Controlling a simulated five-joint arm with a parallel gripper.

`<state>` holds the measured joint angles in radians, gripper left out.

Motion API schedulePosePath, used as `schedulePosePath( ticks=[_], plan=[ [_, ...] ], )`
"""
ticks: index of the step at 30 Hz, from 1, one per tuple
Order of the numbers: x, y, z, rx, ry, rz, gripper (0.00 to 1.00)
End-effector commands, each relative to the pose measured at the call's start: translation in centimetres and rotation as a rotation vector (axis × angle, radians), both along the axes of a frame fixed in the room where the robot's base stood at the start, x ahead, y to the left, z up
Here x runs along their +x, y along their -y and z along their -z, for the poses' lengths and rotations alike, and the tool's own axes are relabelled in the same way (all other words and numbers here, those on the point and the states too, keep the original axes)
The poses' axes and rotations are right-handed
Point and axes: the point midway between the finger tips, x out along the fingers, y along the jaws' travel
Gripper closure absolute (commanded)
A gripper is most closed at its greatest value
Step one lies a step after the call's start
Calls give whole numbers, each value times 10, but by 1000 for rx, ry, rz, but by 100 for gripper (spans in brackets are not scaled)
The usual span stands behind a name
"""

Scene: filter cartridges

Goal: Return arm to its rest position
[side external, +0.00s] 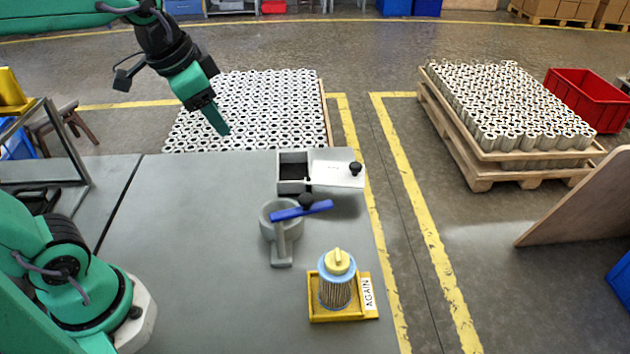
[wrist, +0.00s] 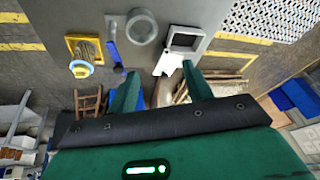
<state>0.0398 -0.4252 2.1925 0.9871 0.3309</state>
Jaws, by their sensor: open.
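My gripper (side external: 218,122) is raised at the upper left, beyond the table's far edge in the side view and well clear of everything on it. In the wrist view its two fingers (wrist: 160,88) stand apart with nothing held between them. A filter cartridge (side external: 336,288) with blue ends and a yellow top stands upright in a yellow tray (side external: 318,315) marked AGAIN; it also shows in the wrist view (wrist: 82,68). A grey round housing (side external: 268,226) stands on the table, with a blue bar (side external: 289,213) across its top in the side view.
A grey box (side external: 291,186) has an open dark compartment, with a pale lid (side external: 335,175) bearing a black knob to its right. The table's left part (side external: 180,250) is clear. Pallets of white cylinders (side external: 270,100) stand on the floor beyond. A red crate (side external: 590,98) is far right.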

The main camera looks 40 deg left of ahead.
Motion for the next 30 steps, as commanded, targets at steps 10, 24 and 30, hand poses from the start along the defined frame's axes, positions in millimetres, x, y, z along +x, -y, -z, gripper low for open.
schedulePosePath(
  ticks=[10,24,30],
  plan=[
    [-61,-10,27,-106,78,-257,50],
    [-77,-12,39,-144,101,-341,50],
    [-77,-12,39,-144,101,-341,50]
  ],
)
